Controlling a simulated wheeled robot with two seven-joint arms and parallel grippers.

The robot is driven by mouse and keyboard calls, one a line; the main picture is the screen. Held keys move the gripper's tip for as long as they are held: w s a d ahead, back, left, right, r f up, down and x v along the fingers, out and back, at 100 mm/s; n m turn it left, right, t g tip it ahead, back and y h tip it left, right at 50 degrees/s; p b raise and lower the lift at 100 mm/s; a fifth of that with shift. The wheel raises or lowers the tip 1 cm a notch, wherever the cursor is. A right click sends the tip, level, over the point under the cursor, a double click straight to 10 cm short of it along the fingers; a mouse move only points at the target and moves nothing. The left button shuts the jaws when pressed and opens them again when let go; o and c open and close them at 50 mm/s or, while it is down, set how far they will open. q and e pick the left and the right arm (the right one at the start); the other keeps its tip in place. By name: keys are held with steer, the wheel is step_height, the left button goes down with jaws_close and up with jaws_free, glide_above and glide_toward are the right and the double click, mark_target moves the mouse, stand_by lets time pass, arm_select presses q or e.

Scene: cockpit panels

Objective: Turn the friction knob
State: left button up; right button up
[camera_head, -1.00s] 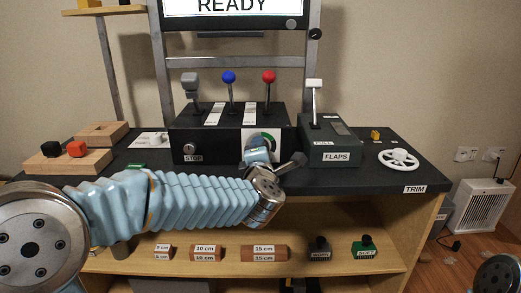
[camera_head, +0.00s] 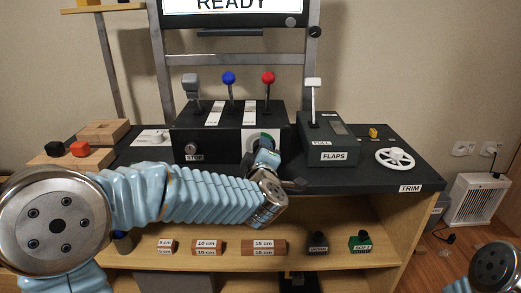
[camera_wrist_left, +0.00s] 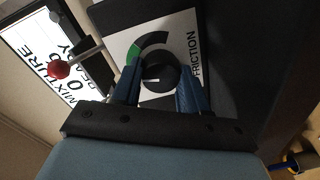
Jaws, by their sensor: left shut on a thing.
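The friction knob (camera_wrist_left: 160,72) is a round black knob with a white mark. It sits on a white plate (camera_wrist_left: 180,35) lettered FRICTION, with a black and green arc around it. In the left wrist view, my left gripper (camera_wrist_left: 158,80) has its two blue fingers on opposite sides of the knob, shut on it. In the head view, the left gripper (camera_head: 266,157) is at the front of the black lever box (camera_head: 222,145), over the lower part of the plate (camera_head: 252,138). The knob is mostly hidden there. My right gripper is not in view.
Grey, blue (camera_head: 229,78) and red (camera_head: 269,77) levers rise from the box. The flaps box (camera_head: 333,153) and white trim wheel (camera_head: 397,157) stand to the right. Wooden blocks (camera_head: 72,158) lie left. Labelled pieces sit on the shelf below (camera_head: 205,245).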

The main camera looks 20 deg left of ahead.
arm_select(q)
steer(key=shift+d+f, duration=0.1)
steer(key=shift+f, duration=0.05)
stand_by(0.3)
steer(key=o, duration=1.1)
steer(key=shift+c, duration=0.2)
steer(key=b+v, duration=0.1)
steer(key=v, duration=1.2)
steer(key=shift+s, duration=0.4)
